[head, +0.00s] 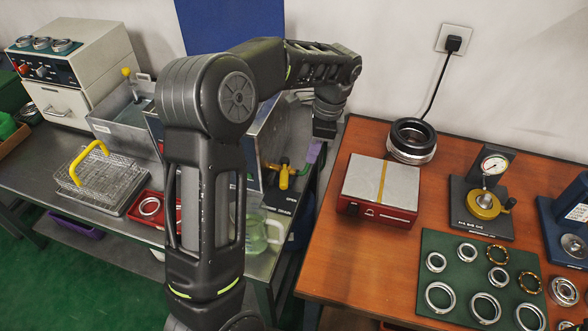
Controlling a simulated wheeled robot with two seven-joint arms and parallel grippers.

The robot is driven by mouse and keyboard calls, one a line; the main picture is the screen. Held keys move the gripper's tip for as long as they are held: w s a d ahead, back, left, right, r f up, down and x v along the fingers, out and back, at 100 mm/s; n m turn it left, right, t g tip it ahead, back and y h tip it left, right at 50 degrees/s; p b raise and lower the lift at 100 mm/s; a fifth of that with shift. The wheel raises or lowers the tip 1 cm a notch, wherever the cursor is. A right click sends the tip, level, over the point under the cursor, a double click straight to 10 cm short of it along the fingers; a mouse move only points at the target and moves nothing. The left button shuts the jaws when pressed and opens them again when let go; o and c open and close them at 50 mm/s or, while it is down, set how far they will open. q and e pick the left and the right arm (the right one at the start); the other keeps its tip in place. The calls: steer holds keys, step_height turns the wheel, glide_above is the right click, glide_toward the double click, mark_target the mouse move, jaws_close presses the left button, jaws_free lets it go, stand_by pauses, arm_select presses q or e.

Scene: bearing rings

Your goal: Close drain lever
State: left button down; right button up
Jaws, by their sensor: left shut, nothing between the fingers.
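A yellow valve fitting (284,173) sits at the right end of the steel bench, just beside my arm. A lilac handle-like piece (314,152) stands up to its right; it looks like the drain lever, but I cannot tell its exact setting. My left gripper (324,131) points down just above the lilac piece, shut and empty. I cannot tell whether it touches the piece. My left arm hides much of the steel tank behind it. My right gripper is not in view.
A clear jug (258,232) stands below the valve, partly behind my arm. A wire basket with a yellow handle (90,163) and a red tray (151,207) are at left. On the wooden table are a red-based plate unit (378,190), a black-topped ring (411,140) and a green ring mat (450,300).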

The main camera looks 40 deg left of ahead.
mark_target(284, 178)
arm_select(q)
steer(key=s+a+f+p, duration=0.2)
steer(key=a+f, duration=0.1)
steer(key=f, duration=0.4)
steer(key=shift+s+a, duration=0.3)
steer(key=shift+a, duration=0.1)
steer(key=shift+s+a+m, duration=0.35)
steer(key=shift+s+m, duration=0.15)
steer(key=shift+m, duration=0.4)
steer(key=shift+s+a+m, duration=0.3)
steer(key=shift+s+a, duration=0.1)
